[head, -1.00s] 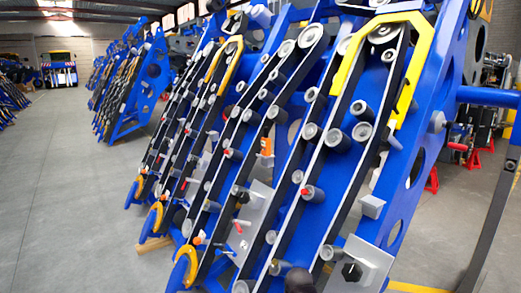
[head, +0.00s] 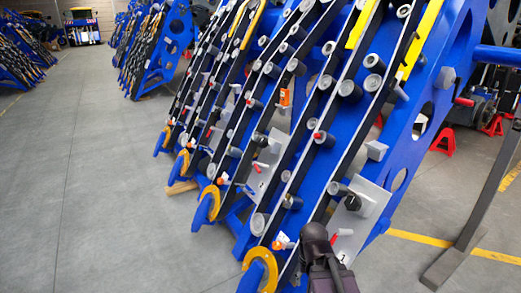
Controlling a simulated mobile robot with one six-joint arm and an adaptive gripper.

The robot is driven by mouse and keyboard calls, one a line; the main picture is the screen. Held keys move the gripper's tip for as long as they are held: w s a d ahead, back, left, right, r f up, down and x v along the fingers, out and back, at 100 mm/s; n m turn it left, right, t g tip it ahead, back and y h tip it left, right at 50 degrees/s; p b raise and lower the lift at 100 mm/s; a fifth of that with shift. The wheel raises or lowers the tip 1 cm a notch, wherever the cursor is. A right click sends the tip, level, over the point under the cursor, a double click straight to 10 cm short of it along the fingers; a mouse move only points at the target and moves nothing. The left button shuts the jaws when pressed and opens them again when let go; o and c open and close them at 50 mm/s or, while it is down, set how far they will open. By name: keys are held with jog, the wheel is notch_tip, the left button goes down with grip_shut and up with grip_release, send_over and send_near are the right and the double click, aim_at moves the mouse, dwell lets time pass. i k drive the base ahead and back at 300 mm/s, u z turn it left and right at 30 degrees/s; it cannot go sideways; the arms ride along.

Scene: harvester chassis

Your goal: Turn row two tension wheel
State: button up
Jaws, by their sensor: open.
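Slanted blue row units with black belts fill the middle and right. The nearest unit has a grey plate (head: 374,199) with a dark knob (head: 352,202), a red-tipped lever and a label reading 1. The row behind it has a similar grey plate (head: 270,178) with a small dark knob (head: 260,139) and a red lever (head: 261,166); its label is too small to read. This knob may be the row two tension wheel. My dark gripper (head: 318,240) is at the bottom centre, in front of the nearest row's lower end. Its fingertips are not clearly seen.
Yellow-orange curved guards (head: 262,262) stick out at the rows' lower ends. A grey post (head: 475,215) with a floor foot stands at the right, near red stands (head: 443,140) and a yellow floor line. The grey floor (head: 100,170) at the left is clear.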

aim_at(263, 142)
jog(key=k, duration=0.85)
jog(key=u, duration=0.7)
jog(key=i, duration=2)
jog(key=z, duration=0.4)
